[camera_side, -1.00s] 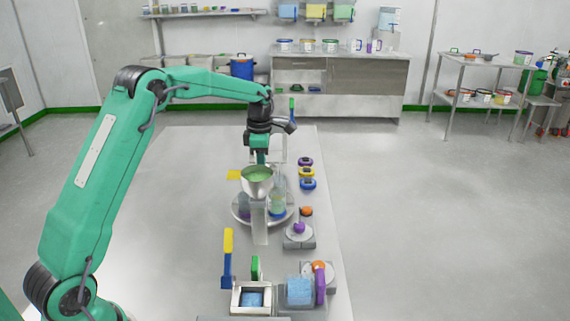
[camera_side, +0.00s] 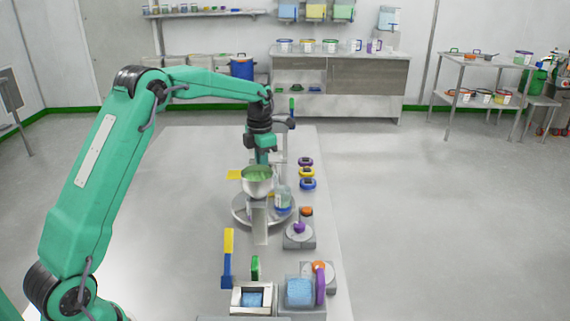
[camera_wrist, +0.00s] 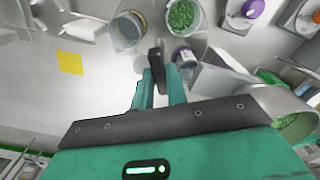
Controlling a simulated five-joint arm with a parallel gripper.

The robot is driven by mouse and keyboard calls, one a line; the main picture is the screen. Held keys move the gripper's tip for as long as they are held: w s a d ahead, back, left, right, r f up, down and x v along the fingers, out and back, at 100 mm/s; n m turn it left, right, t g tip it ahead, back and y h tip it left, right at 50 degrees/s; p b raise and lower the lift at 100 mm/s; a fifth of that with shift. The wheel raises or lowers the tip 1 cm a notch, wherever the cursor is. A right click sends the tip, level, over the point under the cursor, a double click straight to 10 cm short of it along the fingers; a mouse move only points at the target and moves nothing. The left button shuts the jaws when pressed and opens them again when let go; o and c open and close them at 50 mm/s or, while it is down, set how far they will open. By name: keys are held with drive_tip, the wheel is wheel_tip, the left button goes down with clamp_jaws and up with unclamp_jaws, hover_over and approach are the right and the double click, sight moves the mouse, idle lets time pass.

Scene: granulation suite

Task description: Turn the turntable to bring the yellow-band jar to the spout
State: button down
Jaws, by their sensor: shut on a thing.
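The turntable (camera_side: 238,212) is a grey disc bearing several clear jars; its surface also shows in the wrist view (camera_wrist: 155,25). My gripper (camera_side: 264,163) is at the turntable's far side, and in the wrist view its fingers (camera_wrist: 162,80) are shut on a black upright handle (camera_wrist: 156,57). A jar with pale contents (camera_wrist: 127,30) and one with green granules (camera_wrist: 183,16) stand beyond the handle. I cannot make out a yellow band. The hopper (camera_side: 257,188), with green contents, hides part of the disc; its spout is unclear.
A yellow square (camera_wrist: 70,62) lies left of the turntable. The table's left is clear.

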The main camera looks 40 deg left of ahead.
drive_tip(key=shift+r+n, duration=0.1)
drive_tip(key=shift+n, duration=2)
drive_tip(key=c, duration=1.4)
unclamp_jaws()
drive_tip(key=shift+r, duration=3.9)
